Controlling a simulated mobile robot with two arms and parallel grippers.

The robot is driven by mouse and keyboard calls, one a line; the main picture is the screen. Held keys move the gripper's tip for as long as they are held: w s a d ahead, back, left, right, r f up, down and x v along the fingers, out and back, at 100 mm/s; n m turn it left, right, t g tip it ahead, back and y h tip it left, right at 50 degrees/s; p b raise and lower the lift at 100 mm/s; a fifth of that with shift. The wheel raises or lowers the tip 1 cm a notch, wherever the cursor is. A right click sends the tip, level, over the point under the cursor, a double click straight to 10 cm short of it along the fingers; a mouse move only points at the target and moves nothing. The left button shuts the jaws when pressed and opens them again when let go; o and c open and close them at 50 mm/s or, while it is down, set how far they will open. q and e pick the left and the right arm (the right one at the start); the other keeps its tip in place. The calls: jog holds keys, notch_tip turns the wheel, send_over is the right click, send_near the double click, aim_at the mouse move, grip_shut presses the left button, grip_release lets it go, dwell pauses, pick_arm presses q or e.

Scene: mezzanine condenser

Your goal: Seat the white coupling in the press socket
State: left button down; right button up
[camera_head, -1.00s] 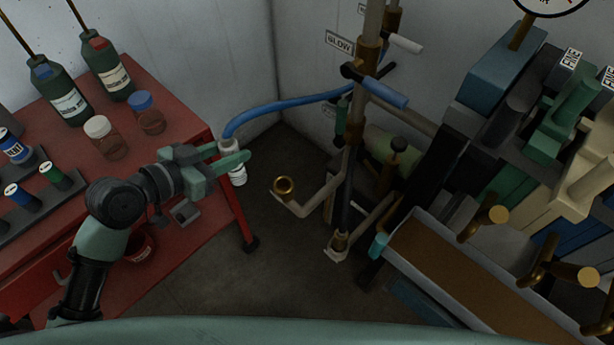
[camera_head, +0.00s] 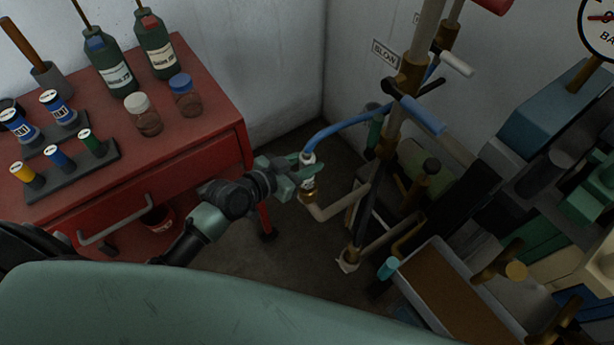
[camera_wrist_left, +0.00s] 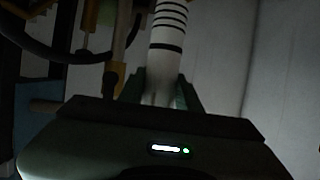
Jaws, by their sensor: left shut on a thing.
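The white coupling (camera_head: 309,158) is on the end of a blue hose (camera_head: 345,124). My left gripper (camera_head: 307,173) is shut on it, coming in from the left. In the left wrist view the coupling (camera_wrist_left: 168,40) stands up between the fingers and has black bands. The brass socket (camera_head: 308,197) is on top of a bent pale pipe. In the head view the coupling's lower end appears right above the socket's mouth, in line with it. I cannot tell whether it is inside or just over the mouth. My right gripper is not in view.
A red cabinet (camera_head: 190,145) with bottles, jars and a rack of small cans stands at the left. A pipe stand with a blue-handled valve (camera_head: 422,115) rises close right of the socket. A brown-bottomed tray (camera_head: 445,290) lies at the lower right. Some floor is open below.

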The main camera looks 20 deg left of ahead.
pick_arm(q)
jog(key=shift+f, duration=0.85)
jog(key=shift+f+b, duration=0.65)
jog(key=shift+f, duration=1.45)
jog(key=shift+f, duration=0.1)
jog(key=c, duration=1.4)
grip_release()
jog(key=shift+f, duration=0.15)
jog(key=o, duration=0.4)
